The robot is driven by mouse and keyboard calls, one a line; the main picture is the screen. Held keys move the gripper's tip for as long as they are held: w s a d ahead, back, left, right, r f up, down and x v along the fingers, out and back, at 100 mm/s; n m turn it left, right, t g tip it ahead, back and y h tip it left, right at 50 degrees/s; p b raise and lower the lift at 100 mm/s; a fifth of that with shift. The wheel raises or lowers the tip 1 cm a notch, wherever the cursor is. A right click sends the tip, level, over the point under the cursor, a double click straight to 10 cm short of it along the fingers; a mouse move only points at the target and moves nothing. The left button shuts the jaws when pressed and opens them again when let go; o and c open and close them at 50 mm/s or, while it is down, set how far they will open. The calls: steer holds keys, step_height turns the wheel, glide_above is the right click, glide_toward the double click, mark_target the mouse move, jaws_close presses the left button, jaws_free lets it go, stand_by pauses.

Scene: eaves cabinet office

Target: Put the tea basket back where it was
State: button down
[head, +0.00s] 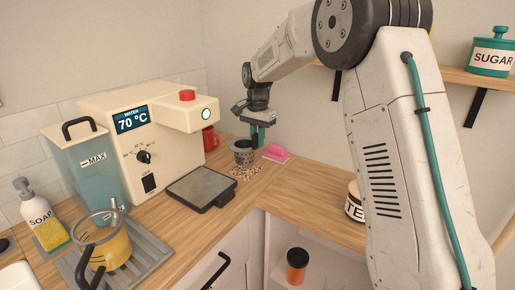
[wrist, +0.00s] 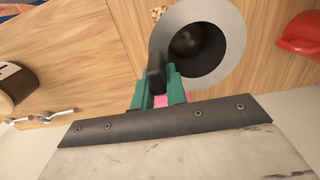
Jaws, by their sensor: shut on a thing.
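The tea basket (head: 244,154) is a small dark-grey perforated metal cup with a wide rim, upright in the back corner of the counter. My gripper (head: 259,136), with teal fingers, is shut on its dark handle at the basket's right side. In the wrist view my gripper (wrist: 158,92) pinches that handle beside the basket's grey rim (wrist: 233,62); a dark brown patch shows inside. I cannot tell whether its base touches the counter. A glass teapot (head: 108,246) with amber liquid stands on a grey slatted rack at front left.
Brown crumbs (head: 245,173) lie just below the basket. A pink object (head: 276,153) is right of it, a red mug (head: 210,138) behind left. The cream water machine (head: 150,150), dark flat tray (head: 201,188) and tea tin (head: 354,205) stand around. Counter between tray and tin is clear.

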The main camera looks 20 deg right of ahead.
steer(key=shift+f, duration=1.75)
steer(key=shift+f, duration=0.15)
steer(key=c, duration=1.4)
jaws_free()
